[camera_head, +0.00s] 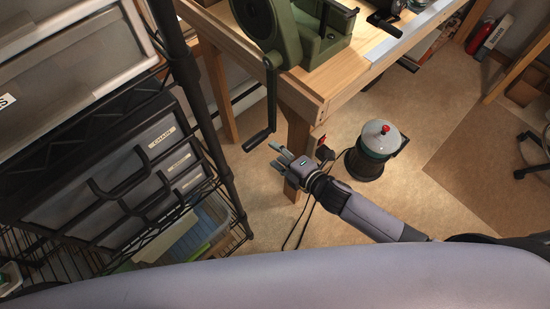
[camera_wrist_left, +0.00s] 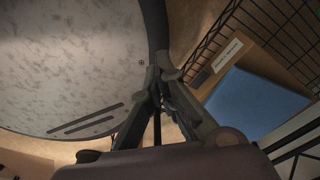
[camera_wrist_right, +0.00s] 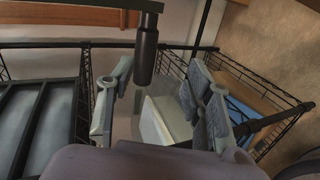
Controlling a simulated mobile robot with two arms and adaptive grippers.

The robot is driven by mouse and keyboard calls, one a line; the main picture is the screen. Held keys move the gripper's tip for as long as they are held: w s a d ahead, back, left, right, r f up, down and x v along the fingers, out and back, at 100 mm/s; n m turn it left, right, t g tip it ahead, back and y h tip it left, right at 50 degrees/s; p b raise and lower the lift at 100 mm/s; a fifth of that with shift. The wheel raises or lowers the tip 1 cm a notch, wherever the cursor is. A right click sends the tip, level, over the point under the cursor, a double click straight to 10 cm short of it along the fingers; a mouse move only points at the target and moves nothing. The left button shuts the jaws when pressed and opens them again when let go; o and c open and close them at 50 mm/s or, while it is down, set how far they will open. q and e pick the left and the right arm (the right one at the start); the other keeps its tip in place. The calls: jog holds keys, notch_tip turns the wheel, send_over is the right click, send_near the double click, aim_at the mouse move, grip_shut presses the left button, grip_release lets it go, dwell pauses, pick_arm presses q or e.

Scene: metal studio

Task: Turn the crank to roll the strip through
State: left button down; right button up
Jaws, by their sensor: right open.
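A green rolling mill (camera_head: 312,30) stands on the wooden workbench, cut off by the top edge of the head view. Its dark crank arm (camera_head: 271,88) hangs down past the bench edge and ends in a black handle (camera_head: 258,139). My right gripper (camera_head: 279,158) is open just below and right of the handle. In the right wrist view, the handle (camera_wrist_right: 147,50) hangs beyond and between the spread fingers (camera_wrist_right: 150,90), apparently untouched. My left gripper (camera_wrist_left: 159,78) shows only in its wrist view, with fingertips together and nothing visible between them. I cannot make out the strip inside the mill.
A black wire rack (camera_head: 185,85) with labelled drawers stands close left of the crank. The bench leg (camera_head: 297,135) is behind my right gripper. A lantern-like pot (camera_head: 377,150) stands on the floor. In the left wrist view, a round speckled surface (camera_wrist_left: 70,60) is close.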

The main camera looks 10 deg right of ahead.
aim_at(258, 143)
jog(key=shift+n+y, duration=0.3)
jog(key=shift+n, duration=0.2)
jog(key=b+x, duration=0.1)
jog(key=x, duration=0.1)
jog(key=r+b+x, duration=0.1)
jog(key=b+x, duration=0.1)
jog(key=x, duration=0.1)
jog(key=a+b+x, duration=0.1)
jog(key=x, duration=0.2)
jog(key=shift+a+r+b, duration=0.1)
jog(key=shift+r+b, duration=0.05)
jog(key=shift+b, duration=0.2)
pick_arm(q)
jog(key=shift+s+a+f, duration=0.2)
jog(key=shift+f, duration=0.7)
jog(key=shift+s+a+f, duration=0.15)
jog(key=shift+f, duration=0.8)
jog(key=shift+s+a+f, duration=0.2)
jog(key=shift+f, duration=0.7)
pick_arm(e)
jog(key=shift+w+a, duration=0.3)
jog(key=shift+w, duration=0.05)
